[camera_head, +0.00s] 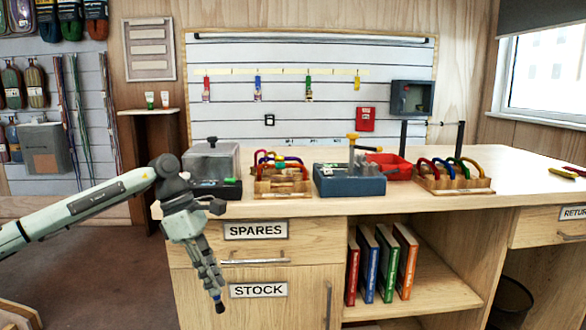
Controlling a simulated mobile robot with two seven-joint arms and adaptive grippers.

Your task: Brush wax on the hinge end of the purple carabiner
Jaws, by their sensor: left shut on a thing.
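My left gripper (211,277) hangs fingers-down in front of the counter's drawers, left of centre. It is shut on a small dark thing (219,306) at its fingertips, too small to identify. Small coloured carabiners (268,157) stand in a wooden tray (283,191) on the counter; a purple-blue one seems to be among them, but its hinge end cannot be made out. More coloured carabiners (447,168) stand in a second wooden rack (454,186) to the right. I cannot make out a wax brush. My right gripper is out of view.
On the counter (530,178) are a clear-lidded box (212,164), a blue-grey box (349,182) with a yellow-topped post, and a red bin (390,168). The counter's right part is mostly clear. Books (380,263) stand on the shelf below.

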